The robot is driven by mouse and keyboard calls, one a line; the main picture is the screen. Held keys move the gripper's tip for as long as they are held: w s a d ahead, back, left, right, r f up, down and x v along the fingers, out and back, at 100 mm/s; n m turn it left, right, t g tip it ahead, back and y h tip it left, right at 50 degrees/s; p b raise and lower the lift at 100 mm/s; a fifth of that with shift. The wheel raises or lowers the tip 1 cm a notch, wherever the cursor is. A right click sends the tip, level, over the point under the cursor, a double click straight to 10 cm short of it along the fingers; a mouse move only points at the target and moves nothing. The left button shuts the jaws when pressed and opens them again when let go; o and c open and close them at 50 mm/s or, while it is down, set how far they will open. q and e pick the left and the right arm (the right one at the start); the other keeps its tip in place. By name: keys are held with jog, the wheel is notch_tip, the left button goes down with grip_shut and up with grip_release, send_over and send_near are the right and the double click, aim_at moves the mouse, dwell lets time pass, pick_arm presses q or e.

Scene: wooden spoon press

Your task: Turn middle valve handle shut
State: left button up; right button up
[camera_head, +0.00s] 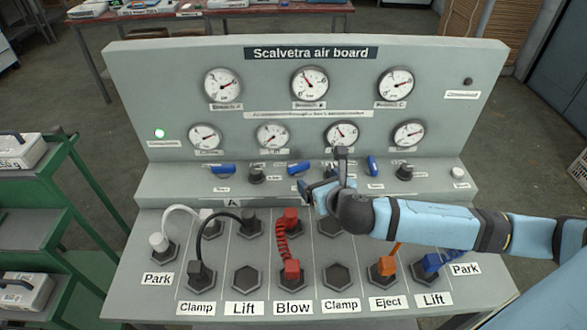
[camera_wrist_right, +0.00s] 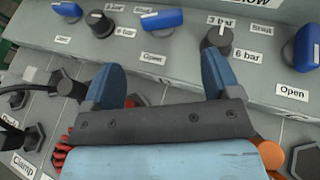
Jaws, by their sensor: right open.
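The middle valve handle (camera_head: 298,168) is a blue lever on the sloped strip below the gauges. It lies roughly crosswise in the head view. In the wrist view the middle handle (camera_wrist_right: 161,19) shows beyond the gap between my fingers, apart from them, with an "Open" label below it. My right gripper (camera_head: 322,182) is open and empty, just in front and to the right of the handle. Its two blue fingers (camera_wrist_right: 161,75) stand wide apart. A left blue handle (camera_head: 222,169) and a right blue handle (camera_head: 373,165) flank it. My left gripper is out of view.
Black knobs (camera_head: 256,175) and (camera_head: 404,172) sit between and beside the valves. Several round gauges (camera_head: 310,82) fill the upright panel. Below lie hex sockets (camera_head: 247,279) with plugs, a red coiled hose (camera_head: 281,243) and a black hose (camera_head: 211,226). A green cart (camera_head: 75,200) stands left.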

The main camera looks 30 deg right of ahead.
aim_at(300, 165)
jog(key=b+x, duration=0.1)
jog(key=x, duration=1.2)
jog(key=shift+w+f, duration=0.1)
jog(key=shift+w, duration=0.05)
